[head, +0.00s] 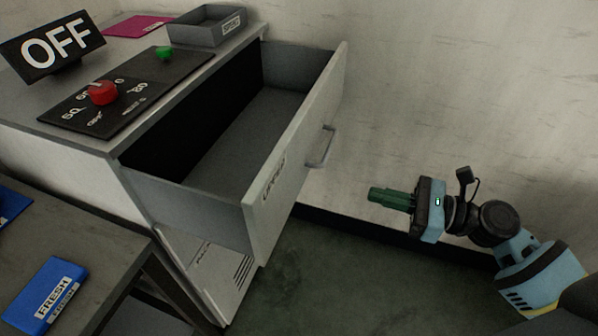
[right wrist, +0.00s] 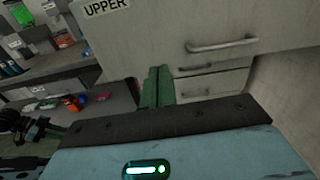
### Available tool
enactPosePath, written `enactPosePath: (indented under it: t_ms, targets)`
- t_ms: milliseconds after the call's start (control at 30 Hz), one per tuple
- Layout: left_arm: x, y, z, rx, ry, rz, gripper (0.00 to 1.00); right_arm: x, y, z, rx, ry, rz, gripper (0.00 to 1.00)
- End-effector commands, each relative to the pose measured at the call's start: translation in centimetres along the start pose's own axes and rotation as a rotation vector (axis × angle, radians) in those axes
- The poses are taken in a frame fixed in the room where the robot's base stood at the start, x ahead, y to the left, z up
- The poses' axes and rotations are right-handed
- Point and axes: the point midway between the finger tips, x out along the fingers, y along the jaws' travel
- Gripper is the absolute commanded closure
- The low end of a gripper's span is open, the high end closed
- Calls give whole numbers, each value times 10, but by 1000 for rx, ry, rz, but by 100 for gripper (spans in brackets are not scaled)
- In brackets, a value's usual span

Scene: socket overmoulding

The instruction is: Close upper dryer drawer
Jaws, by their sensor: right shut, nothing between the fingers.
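The upper dryer drawer (head: 290,165) is pulled out of the grey dryer cabinet (head: 135,185), and its inside looks empty. Its front carries an UPPER label and a bar handle (head: 321,146). In the right wrist view the drawer front (right wrist: 160,35) and its handle (right wrist: 222,45) fill the upper part. My right gripper (head: 372,195) is shut and empty, to the right of the drawer front and apart from it, its green fingers pointing toward it. The fingers also show in the right wrist view (right wrist: 158,75), below the handle.
On the dryer top are a control panel with a red knob (head: 103,92) and green button (head: 164,52), an OFF sign (head: 54,46) and a grey tray (head: 207,26). A table with a blue FRESH box (head: 50,290) stands at left. Lower drawers (right wrist: 212,84) look closed. A wall is behind.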

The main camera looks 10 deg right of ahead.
Motion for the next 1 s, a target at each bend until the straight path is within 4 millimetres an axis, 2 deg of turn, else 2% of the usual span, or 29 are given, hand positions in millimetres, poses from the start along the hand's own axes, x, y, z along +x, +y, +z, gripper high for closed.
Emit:
enactPosePath:
  t_ms: [100, 267, 433, 767, 1000]
  targets:
    - [2, 0, 0, 0, 0, 0, 68, 0, -2, 7, 37, -20, 10, 100]
    - [1, 0, 0, 0, 1, 0, 68, 1, -2, 9, 39, -22, 11, 100]
    - [0, 0, -2, 1, 3, 0, 68, 15, -2, 10, 38, -23, 10, 100]
    - [-6, 0, -10, 3, 13, -2, 68, 74, -2, 13, 34, -24, 10, 100]
    - [-10, 0, -9, 3, 6, -2, 68, 115, -2, 13, 36, -23, 10, 100]
